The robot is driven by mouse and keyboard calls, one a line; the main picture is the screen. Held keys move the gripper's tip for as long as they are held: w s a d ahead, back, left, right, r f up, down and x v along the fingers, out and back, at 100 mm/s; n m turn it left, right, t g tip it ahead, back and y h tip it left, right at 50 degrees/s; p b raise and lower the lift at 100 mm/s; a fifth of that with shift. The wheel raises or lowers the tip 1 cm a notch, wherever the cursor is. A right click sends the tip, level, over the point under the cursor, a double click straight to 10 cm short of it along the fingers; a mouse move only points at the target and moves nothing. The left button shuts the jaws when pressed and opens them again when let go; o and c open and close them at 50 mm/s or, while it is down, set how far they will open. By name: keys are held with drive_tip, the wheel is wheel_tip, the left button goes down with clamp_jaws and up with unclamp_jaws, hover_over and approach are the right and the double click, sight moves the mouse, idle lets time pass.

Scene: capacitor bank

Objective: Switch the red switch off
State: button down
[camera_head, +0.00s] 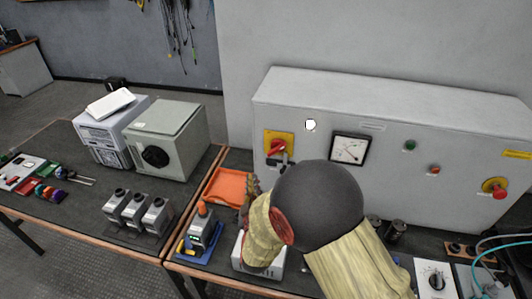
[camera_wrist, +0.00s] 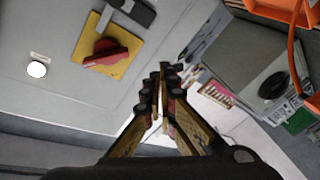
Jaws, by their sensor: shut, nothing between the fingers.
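The red switch (camera_head: 277,147) is a rotary handle on a yellow plate (camera_head: 288,137) at the left of the grey cabinet front. Its handle lies slanted in the head view. In the wrist view the red switch (camera_wrist: 107,55) sits on its yellow plate (camera_wrist: 98,39), upper left of my fingers. My gripper (camera_wrist: 161,75) is shut and empty, its fingertips together and apart from the switch. In the head view my gripper (camera_head: 251,188) is below and left of the switch, partly hidden by my arm. A dark grey part (camera_head: 281,163) sits at the plate's lower edge.
The cabinet (camera_head: 390,100) also bears a white lamp (camera_head: 310,125), a dial meter (camera_head: 350,148), small buttons and a red emergency knob (camera_head: 499,193). An orange tray (camera_head: 228,187) and a device with an orange knob (camera_head: 202,228) stand on the bench. Grey boxes (camera_head: 170,135) stand at left.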

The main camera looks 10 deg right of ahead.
sight(277, 148)
wheel_tip(277, 148, up, 6)
drive_tip(key=d+n+t+h, duration=0.1)
drive_tip(key=t, duration=0.1)
drive_tip(key=shift+s+d+r+t, duration=0.15)
drive_tip(key=shift+s+t, duration=0.15)
drive_tip(key=shift+s, duration=0.1)
drive_tip(key=shift+w, duration=0.1)
drive_tip(key=w+d+b, duration=0.3)
drive_tip(key=w+d, duration=0.1)
drive_tip(key=w, duration=0.4)
drive_tip(key=shift+d+f, duration=0.25)
drive_tip(key=shift+f, duration=0.05)
drive_tip(key=shift+n, duration=0.5)
